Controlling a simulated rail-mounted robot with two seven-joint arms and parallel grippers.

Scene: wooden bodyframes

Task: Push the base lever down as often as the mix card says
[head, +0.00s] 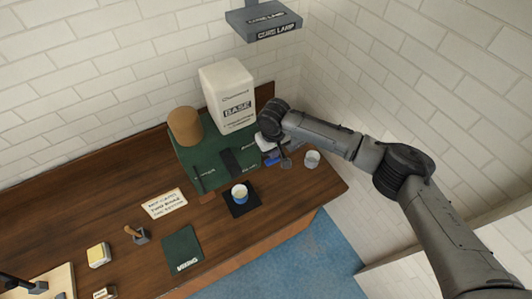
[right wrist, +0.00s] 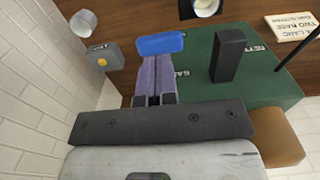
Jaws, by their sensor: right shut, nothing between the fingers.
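A white container marked BASE (head: 237,98) stands at the back of the green board (head: 187,160). A blue lever pad (right wrist: 160,43) lies just beyond my right gripper's fingertips in the right wrist view; in the head view it shows (head: 272,160) partly under the gripper. My right gripper (head: 270,147) is shut and empty; its fingers (right wrist: 155,88) point at the pad, and I cannot tell whether they touch it. A black lever (head: 231,161) stands beside it. The mix card (head: 163,204) has a line reading TWO BASE; its other lines are too small.
A cup (head: 240,194) stands on a black pad. A clear glass (head: 312,158) and a grey box with an orange button (right wrist: 103,57) are near the right end. A brown canister (head: 185,126) stands left of the container. A lamp (head: 263,20) hangs above.

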